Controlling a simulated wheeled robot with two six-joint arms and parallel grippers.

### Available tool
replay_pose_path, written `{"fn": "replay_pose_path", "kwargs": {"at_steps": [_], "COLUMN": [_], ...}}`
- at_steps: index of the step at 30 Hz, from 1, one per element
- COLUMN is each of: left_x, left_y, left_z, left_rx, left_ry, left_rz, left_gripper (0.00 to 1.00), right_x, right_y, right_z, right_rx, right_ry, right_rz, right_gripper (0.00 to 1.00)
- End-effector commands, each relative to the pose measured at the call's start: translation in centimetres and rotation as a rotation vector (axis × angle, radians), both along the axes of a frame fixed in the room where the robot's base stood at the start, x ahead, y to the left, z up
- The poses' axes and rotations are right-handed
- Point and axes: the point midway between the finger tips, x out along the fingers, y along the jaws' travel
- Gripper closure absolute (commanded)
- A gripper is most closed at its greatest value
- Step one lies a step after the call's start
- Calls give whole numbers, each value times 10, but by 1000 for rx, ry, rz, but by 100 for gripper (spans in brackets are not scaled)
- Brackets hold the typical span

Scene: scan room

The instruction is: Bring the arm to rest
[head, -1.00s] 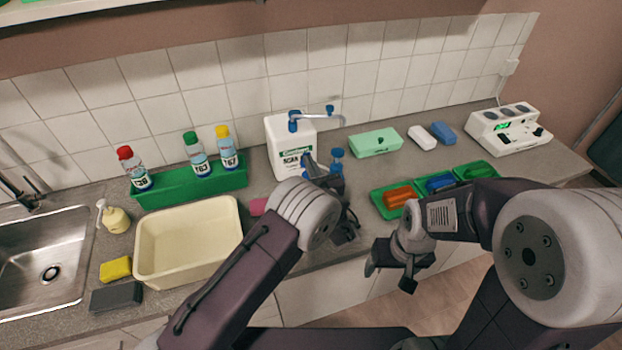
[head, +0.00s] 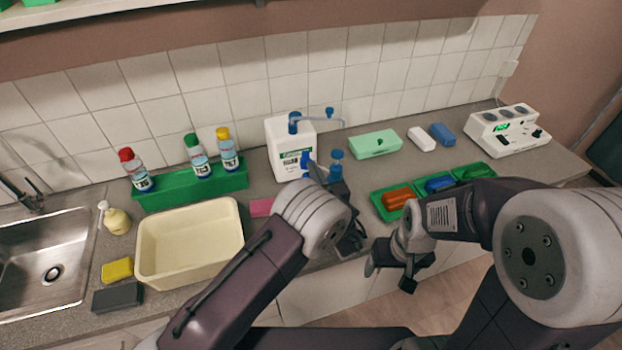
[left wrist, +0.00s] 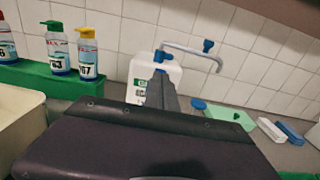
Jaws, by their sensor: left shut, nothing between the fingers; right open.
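My left arm comes in from the left, its gripper (head: 314,168) raised over the counter in front of the white jug (head: 284,145). The gripper is shut and empty. In the left wrist view its closed fingers (left wrist: 160,82) stand in front of the jug (left wrist: 136,82) and hide part of it. Whether they touch the jug is hard to tell. My right gripper (head: 388,272) is open and empty, low in front of the counter edge, below the green tray (head: 378,207).
A cream tub (head: 190,270), a green rack (head: 166,200) with three capped bottles, and a sink (head: 40,265) are at the left. A pale green box (head: 375,145) and a white device (head: 510,140) are at the right. A blue-capped item (head: 337,155) stands beside the left gripper.

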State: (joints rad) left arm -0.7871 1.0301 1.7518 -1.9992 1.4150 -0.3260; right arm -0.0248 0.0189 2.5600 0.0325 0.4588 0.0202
Motion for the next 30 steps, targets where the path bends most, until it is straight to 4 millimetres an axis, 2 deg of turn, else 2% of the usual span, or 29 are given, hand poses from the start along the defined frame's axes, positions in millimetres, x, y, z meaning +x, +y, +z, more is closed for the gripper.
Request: {"fn": "replay_pose_path", "kwargs": {"at_steps": [7,22,24,26,28,29,30], "left_x": [-17,-17,-8,5,15,13,5], "left_y": [-6,-3,16,44,94,121,158], "left_z": [7,5,10,31,62,73,81], "left_rx": [-1,-1,-13,-49,-95,-117,-152], "left_ry": [0,0,-13,-51,-100,-113,-114], "left_rz": [0,8,49,110,212,275,370], "left_gripper": [100,100,100,100,100,100,100], "right_x": [0,0,0,0,0,0,0], "right_y": [0,0,0,0,0,0,0], "right_z": [5,4,1,-4,-10,-12,-15], "right_rx": [0,0,0,0,0,0,0], "right_ry": [0,0,0,0,0,0,0], "right_rz": [0,0,0,0,0,0,0], "right_gripper": [24,24,24,24,24,24,24]}}
